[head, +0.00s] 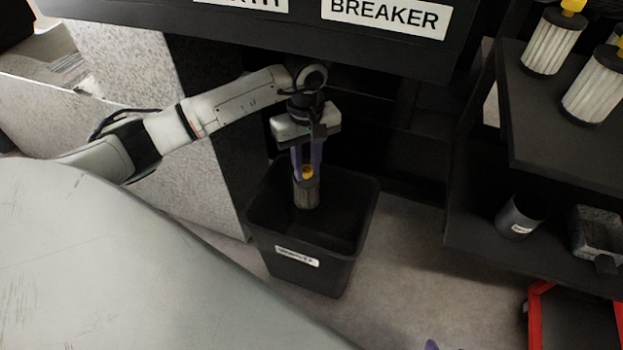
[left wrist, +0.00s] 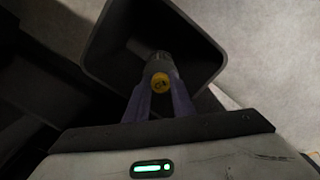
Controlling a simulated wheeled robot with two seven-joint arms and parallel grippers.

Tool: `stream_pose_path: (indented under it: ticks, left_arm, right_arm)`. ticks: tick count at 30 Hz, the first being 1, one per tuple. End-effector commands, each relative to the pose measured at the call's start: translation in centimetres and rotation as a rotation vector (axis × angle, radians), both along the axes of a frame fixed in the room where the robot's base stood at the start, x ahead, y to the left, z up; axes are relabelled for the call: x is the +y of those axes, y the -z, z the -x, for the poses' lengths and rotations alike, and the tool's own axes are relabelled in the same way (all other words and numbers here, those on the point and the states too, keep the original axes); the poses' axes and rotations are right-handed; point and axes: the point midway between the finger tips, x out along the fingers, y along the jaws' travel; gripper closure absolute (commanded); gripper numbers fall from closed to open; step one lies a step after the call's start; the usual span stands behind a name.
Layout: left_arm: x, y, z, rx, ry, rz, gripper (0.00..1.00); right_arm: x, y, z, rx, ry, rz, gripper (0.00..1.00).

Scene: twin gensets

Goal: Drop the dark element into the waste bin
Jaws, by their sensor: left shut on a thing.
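The dark element (head: 306,193) is a dark grey pleated cylinder with a yellow cap on top. My left gripper (head: 306,172) is shut on its yellow cap and holds it upright over the opening of the waste bin. The waste bin (head: 350,262) is a black, square, open-topped bin with a white label, standing on the floor. In the left wrist view the element's yellow cap (left wrist: 160,82) shows between the purple fingers, with the bin's rim (left wrist: 205,40) around it. Its lower end looks inside or just above the mouth; I cannot tell exactly.
Pale elements with yellow caps (head: 552,42) stand on a dark shelf (head: 570,140) at the right. A red frame (head: 536,315) is at the lower right. A labelled panel (head: 385,45) overhangs behind the bin.

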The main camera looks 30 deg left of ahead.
Motion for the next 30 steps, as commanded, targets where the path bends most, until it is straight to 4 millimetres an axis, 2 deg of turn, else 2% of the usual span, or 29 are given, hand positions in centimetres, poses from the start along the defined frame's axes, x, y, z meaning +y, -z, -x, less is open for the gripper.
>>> stream_pose_path:
  ticks: [1, 2, 5, 6, 13, 16, 19, 24, 30]
  left_arm:
    - [0.0, -0.1, 0.0, -0.001, 0.000, 0.001, 1.00]
    - [0.0, -0.1, 0.0, -0.001, 0.000, 0.001, 0.75]
    - [0.0, -0.1, 0.0, -0.001, 0.000, 0.001, 0.58]
    - [0.0, -0.1, 0.0, -0.001, 0.000, 0.001, 0.56]
    - [0.0, 0.0, 0.0, 0.001, 0.000, -0.001, 0.56]
    - [0.0, -0.7, -0.1, -0.002, 0.000, -0.001, 0.56]
    - [0.1, -2.1, -0.1, -0.004, 0.001, 0.000, 0.56]
    - [0.0, -5.1, -0.1, -0.004, 0.001, -0.001, 0.56]
    - [0.0, -7.3, -0.1, -0.002, -0.001, -0.001, 0.56]
  right_arm:
    - [0.0, 0.0, 0.0, -0.001, 0.000, 0.000, 0.61]
    - [0.0, 0.0, 0.0, -0.001, 0.000, 0.000, 0.61]
    - [0.0, 0.0, 0.0, -0.001, 0.000, 0.000, 0.61]
    - [0.0, 0.0, 0.0, -0.001, 0.000, 0.000, 0.61]
    - [0.0, 0.0, 0.0, -0.001, 0.001, 0.000, 0.61]
    - [-0.1, -0.3, -0.1, -0.005, 0.002, 0.000, 0.61]
    - [-0.2, -1.0, -0.4, -0.020, 0.010, -0.002, 0.61]
    - [-0.7, -0.9, 0.4, -0.030, 0.040, -0.007, 0.61]
    - [-1.1, -1.3, 0.5, -0.048, 0.056, -0.008, 0.61]
